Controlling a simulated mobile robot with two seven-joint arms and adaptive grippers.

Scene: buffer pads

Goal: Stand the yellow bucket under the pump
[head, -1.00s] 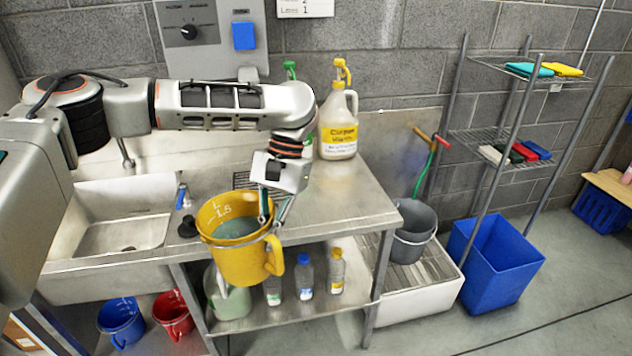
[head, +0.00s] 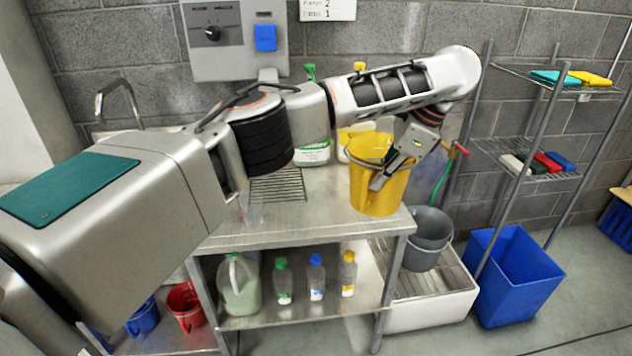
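The yellow bucket (head: 366,196) is upright at the right end of the steel counter. I cannot tell whether the bucket's base touches the counter. Behind the bucket stands a jug with a yellow label (head: 346,134), mostly hidden. Its yellow pump head (head: 360,67) shows just above my arm. A jug with a green label (head: 313,153) and a green pump head (head: 310,72) stands to its left, partly hidden by my arm. My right gripper is not in view.
Bottles and a jug stand on the shelf below. A grey bucket (head: 430,228) sits in the floor basin at right, beside a blue bin (head: 515,275) and wire rack.

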